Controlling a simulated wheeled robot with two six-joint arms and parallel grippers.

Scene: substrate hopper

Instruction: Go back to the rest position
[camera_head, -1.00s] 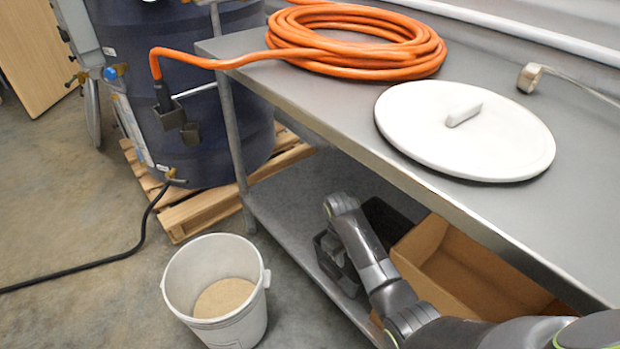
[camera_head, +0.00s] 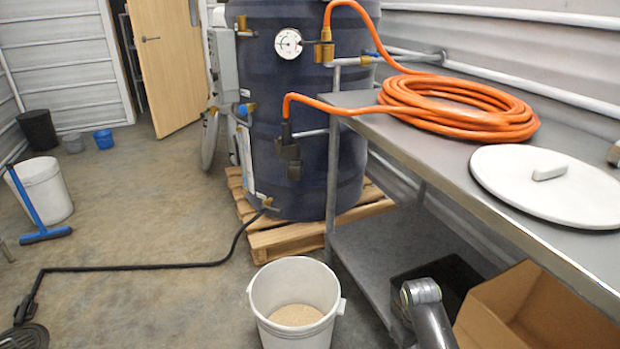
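My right arm (camera_head: 428,312) comes in at the bottom right, a grey link with its rounded joint uppermost, in front of the steel table's lower shelf. A dark part beside it at the bottom edge may be my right gripper. Its fingers are not clear, so I cannot tell whether it is open or holds anything. My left gripper is not in view. A white bucket (camera_head: 268,318) with tan granular material (camera_head: 295,315) in it stands on the floor left of the arm, apart from it.
The steel table (camera_head: 425,160) on the right carries an orange hose coil (camera_head: 460,108) and a white lid (camera_head: 548,187). A cardboard box (camera_head: 545,310) and a black bin (camera_head: 450,272) sit below. A dark blue tank (camera_head: 295,110) stands on a pallet (camera_head: 285,240).

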